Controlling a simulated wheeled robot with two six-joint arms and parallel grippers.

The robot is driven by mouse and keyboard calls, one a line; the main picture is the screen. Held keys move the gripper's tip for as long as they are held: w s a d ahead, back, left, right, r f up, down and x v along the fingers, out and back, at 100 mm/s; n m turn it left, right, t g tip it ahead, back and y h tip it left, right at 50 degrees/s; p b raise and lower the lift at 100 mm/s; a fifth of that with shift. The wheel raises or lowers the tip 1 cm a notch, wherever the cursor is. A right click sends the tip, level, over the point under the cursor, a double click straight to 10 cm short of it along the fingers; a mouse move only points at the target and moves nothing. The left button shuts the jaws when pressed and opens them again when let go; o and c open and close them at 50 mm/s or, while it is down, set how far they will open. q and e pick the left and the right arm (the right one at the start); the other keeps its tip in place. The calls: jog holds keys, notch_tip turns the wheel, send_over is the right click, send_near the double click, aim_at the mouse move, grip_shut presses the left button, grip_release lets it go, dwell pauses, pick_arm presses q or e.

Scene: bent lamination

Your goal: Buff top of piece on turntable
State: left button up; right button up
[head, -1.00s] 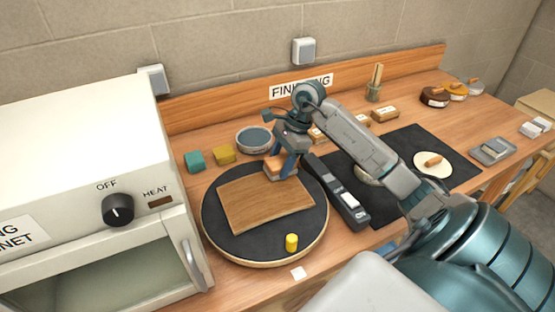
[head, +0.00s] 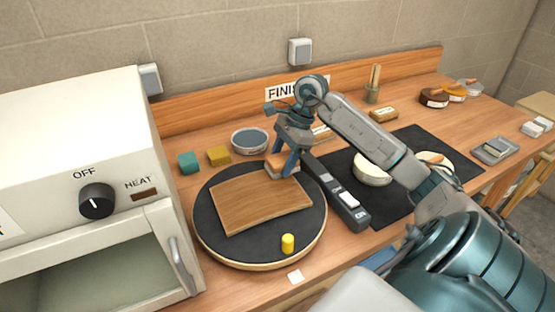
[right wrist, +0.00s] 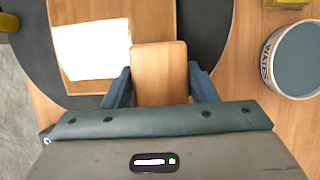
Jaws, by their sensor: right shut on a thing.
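A yellow peg (head: 288,243) stands on the turntable's front part. My left gripper is not in view.
A white heat cabinet (head: 70,120) stands close on the left. Behind the turntable are a teal block (head: 188,162), a mustard block (head: 218,155) and a round tin (head: 250,139).

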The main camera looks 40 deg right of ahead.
jog(key=shift+p+v, duration=0.35)
jog(key=shift+v, duration=0.7)
jog(key=r, duration=0.1)
jog(key=r+p, duration=0.1)
jog(key=r, duration=0.1)
jog(key=shift+a+r, duration=0.3)
jog(key=shift+a, duration=0.1)
jog(key=shift+d+r, duration=0.15)
jog(key=shift+r, duration=0.15)
jog(key=shift+r+p, duration=0.3)
jog(key=shift+r, duration=0.85)
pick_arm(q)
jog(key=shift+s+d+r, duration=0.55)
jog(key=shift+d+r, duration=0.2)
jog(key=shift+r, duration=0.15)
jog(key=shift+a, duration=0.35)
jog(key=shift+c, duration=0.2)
